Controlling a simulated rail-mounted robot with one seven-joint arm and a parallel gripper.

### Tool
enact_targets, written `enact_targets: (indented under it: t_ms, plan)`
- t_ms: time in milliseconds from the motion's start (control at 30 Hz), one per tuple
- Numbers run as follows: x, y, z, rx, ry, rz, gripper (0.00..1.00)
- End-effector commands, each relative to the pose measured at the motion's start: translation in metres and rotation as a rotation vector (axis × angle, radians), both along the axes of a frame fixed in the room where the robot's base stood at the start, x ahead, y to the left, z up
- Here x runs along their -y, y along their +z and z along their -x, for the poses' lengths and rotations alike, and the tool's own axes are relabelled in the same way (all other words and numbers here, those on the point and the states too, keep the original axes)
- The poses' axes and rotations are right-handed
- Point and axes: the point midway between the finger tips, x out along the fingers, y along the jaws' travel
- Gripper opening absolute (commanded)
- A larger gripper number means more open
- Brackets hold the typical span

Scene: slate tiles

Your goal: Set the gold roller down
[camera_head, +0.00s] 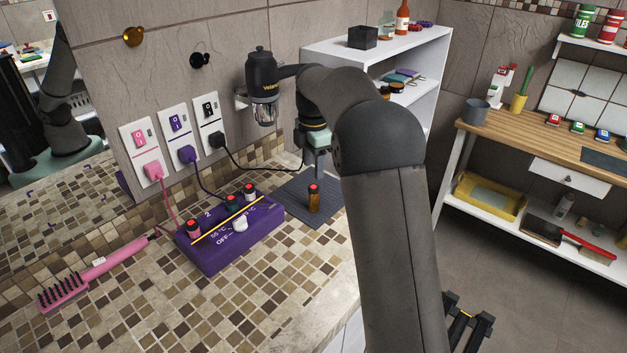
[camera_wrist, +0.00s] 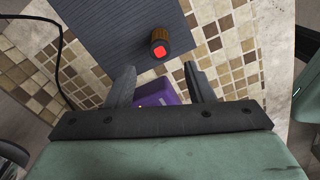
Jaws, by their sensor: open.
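The gold roller (camera_head: 314,202), a small brown-gold cylinder with a red top, stands upright on the dark grey mat (camera_head: 292,207) beside the purple heater box. In the wrist view the roller (camera_wrist: 160,43) is on the mat (camera_wrist: 118,28), beyond the fingertips and apart from them. My gripper (camera_head: 318,172) is open and empty just above and behind the roller in the head view. In the wrist view both fingers of my gripper (camera_wrist: 160,80) are spread with nothing between them.
The purple heater box (camera_head: 212,257) holds several rollers and a white knob. Plugs and cords run from wall outlets (camera_head: 180,133) behind. A pink brush (camera_head: 95,270) lies left. A dryer (camera_head: 262,80) hangs on the wall. Tiles in front are clear.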

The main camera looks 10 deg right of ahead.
Motion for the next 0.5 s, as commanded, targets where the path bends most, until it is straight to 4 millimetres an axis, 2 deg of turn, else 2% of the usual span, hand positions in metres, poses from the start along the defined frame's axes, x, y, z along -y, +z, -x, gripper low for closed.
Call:
enact_targets:
  t_ms: [100,200,400,500]
  plan:
    - [0.001,0.021,-0.001,0.003,-0.001,0.0,0.48]
    - [0.0,0.032,0.0,0.002,0.0,-0.001,0.48]
    - [0.0,0.039,0.001,0.0,-0.002,-0.001,0.48]
    - [0.0,0.042,0.008,0.001,-0.043,-0.001,0.48]
